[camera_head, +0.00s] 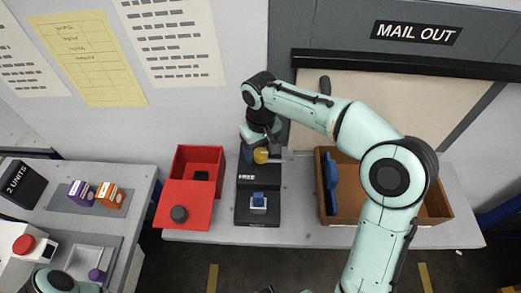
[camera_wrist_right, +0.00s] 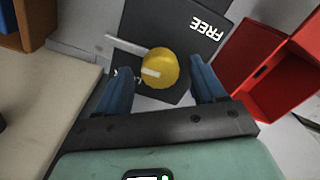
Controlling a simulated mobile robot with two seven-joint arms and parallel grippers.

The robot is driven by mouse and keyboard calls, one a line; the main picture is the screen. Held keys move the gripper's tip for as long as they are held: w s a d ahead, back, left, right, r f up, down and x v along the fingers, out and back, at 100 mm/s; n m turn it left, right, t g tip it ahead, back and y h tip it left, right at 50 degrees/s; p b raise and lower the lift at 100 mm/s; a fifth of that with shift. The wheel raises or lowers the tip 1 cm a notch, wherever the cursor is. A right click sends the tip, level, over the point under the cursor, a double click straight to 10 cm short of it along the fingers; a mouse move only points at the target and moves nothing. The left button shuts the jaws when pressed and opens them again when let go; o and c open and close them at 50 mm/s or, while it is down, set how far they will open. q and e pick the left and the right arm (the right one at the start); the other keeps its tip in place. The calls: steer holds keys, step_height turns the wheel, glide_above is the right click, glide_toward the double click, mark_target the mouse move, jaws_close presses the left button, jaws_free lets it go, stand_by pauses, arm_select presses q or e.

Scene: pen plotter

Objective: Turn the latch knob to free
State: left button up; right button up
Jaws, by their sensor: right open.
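The yellow latch knob (camera_head: 261,155) sits on the upper part of a black panel (camera_head: 246,181) marked FREE. In the right wrist view the knob (camera_wrist_right: 163,66) has a pale pointer mark, pointing left toward a second label that is mostly hidden by a finger. The word FREE (camera_wrist_right: 207,27) is up and to the right of the knob there. My right gripper (camera_wrist_right: 162,74) is open, its blue fingers on either side of the knob with gaps showing. A pale bar (camera_wrist_right: 124,43) lies beside the knob. My left gripper is not in view.
A red open box (camera_head: 187,208) stands left of the panel. A wooden box (camera_head: 436,205) with a blue handle-like part (camera_head: 331,184) stands to the right. A blue button-like part (camera_head: 258,201) is at the panel's front. A side table (camera_head: 135,178) holds small boxes.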

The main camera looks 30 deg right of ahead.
steer(key=shift+f, duration=0.1)
steer(key=c, duration=1.1)
steer(key=shift+o, duration=0.2)
steer(key=m, duration=0.4)
steer(key=shift+m, duration=0.4)
steer(key=m, duration=0.4)
steer(key=shift+m+p, duration=0.3)
steer(key=shift+p, duration=0.1)
steer(key=m, duration=0.4)
steer(key=shift+m, duration=2.2)
